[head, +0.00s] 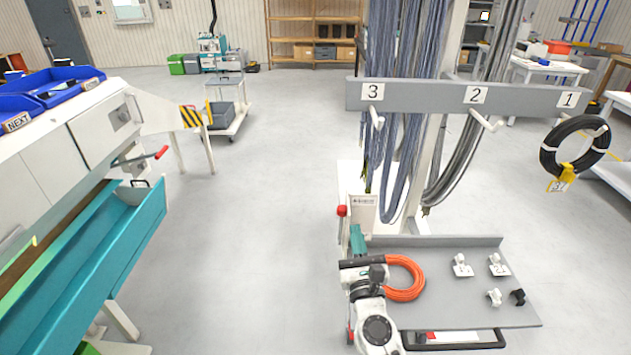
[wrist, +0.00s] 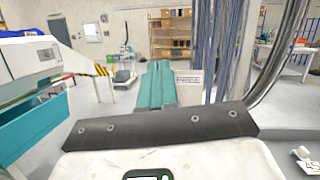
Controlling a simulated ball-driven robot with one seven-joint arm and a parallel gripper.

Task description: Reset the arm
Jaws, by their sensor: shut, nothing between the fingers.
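My gripper (head: 358,240) has teal fingers and points away from me, over the left edge of the grey tray of the reel cart. It is shut and empty. In the wrist view its fingers (wrist: 157,85) lie together, side by side, pointing forward. My arm is folded low at the front left of the tray. An orange cable coil (head: 417,272) lies on the tray just right of the arm, partly hidden by it. I cannot tell whether they touch.
The grey tray (head: 455,317) also holds small white clips (head: 462,266) and a black clip (head: 518,297). A black coil (head: 548,157) hangs at right. A teal-troughed bench (head: 140,215) stands left. The floor between is clear.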

